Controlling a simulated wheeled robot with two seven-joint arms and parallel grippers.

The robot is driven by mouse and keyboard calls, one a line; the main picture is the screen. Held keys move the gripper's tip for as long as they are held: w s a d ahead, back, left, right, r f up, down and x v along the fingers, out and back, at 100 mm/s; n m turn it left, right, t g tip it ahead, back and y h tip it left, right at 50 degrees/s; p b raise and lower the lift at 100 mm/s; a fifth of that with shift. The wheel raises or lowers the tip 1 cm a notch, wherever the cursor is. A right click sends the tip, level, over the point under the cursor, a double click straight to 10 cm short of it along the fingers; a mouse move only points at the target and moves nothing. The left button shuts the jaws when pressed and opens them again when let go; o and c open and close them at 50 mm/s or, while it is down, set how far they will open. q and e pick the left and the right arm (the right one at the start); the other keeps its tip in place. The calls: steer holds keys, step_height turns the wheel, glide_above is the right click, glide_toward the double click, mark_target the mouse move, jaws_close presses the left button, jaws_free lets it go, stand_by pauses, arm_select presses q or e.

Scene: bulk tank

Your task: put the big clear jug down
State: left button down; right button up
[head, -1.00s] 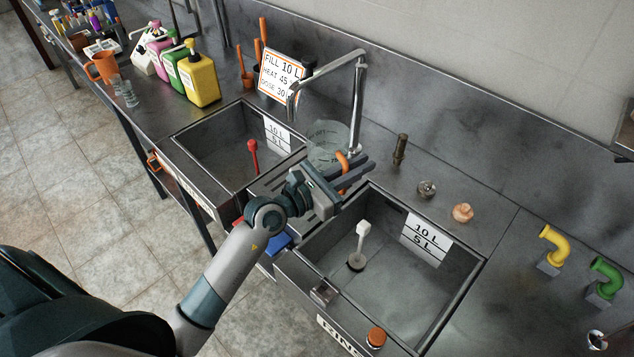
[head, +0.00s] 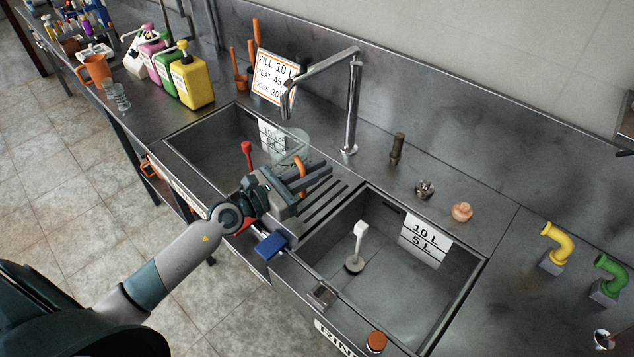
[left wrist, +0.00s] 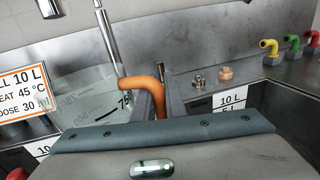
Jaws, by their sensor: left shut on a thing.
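The big clear jug (head: 289,141) is see-through with an orange handle (head: 300,176). In the head view it is held over the right part of the left sink, beside the slatted strip between the sinks. My left gripper (head: 308,180) is shut on the orange handle. In the left wrist view the jug (left wrist: 88,97) shows left of the fingers, with dark marks on its wall, and the handle (left wrist: 146,84) is between the fingers. The jug's base is partly hidden by the gripper, and I cannot tell its height. My right gripper is not in view.
The left sink (head: 205,140) and right sink (head: 400,290) have level labels. A tall tap (head: 352,105) stands behind the slatted strip (head: 325,208). Yellow, green and pink bottles and a sign (head: 275,77) stand at the back left. A red-topped stick (head: 247,150) is near the gripper.

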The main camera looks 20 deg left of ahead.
arm_select(q)
steer(key=shift+f, duration=0.1)
step_height(320, 180, down, 4)
steer(key=shift+r+b, duration=0.1)
steer(key=shift+b, duration=1.15)
steer(key=shift+f, duration=0.2)
steer(key=c, duration=1.8)
jaws_free()
